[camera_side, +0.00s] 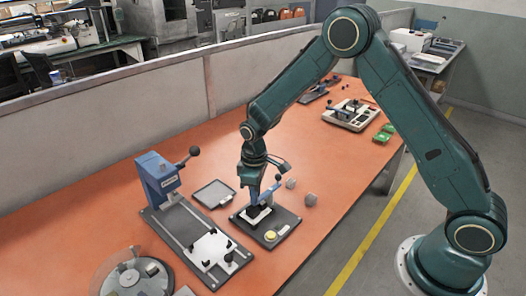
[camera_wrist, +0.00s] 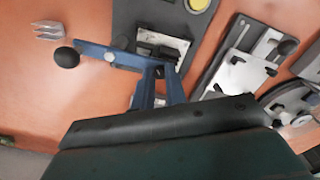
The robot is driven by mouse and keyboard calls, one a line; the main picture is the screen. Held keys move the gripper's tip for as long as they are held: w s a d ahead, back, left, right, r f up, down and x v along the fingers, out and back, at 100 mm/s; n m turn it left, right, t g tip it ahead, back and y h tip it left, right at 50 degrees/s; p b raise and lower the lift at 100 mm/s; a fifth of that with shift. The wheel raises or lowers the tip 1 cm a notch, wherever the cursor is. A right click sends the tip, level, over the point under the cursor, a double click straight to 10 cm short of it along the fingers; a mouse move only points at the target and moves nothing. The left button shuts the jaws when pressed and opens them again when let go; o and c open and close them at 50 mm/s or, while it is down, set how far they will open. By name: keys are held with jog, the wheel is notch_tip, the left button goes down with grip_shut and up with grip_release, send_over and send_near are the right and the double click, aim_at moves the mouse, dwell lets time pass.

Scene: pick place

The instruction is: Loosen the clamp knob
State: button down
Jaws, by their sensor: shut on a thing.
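A small blue clamp (camera_wrist: 118,58) with a black ball knob (camera_wrist: 65,57) on its arm stands on a dark baseplate (camera_side: 287,220). The knob shows in the side view (camera_side: 279,177), on the upper right end of the clamp's arm. A light block (camera_side: 259,214) sits under the clamp. My gripper (camera_side: 257,178) points down from above and is shut at the blue clamp. Its dark body fills the bottom of the wrist view and hides the clamp's near part. The fingertips and the exact contact are hidden.
A blue press (camera_side: 158,178) with a black-knobbed lever stands to the left on a long plate with a white block (camera_side: 213,248). A grey tray (camera_side: 214,194) lies behind. A round fixture (camera_side: 138,278) is at the front left.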

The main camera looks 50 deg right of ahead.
jog(key=n, duration=0.4)
jog(key=shift+s+f+n, duration=0.15)
jog(key=shift+f+n, duration=0.05)
jog(key=shift+n, duration=2.1)
jog(key=c, duration=1.4)
grip_release()
jog(key=shift+r, duration=0.1)
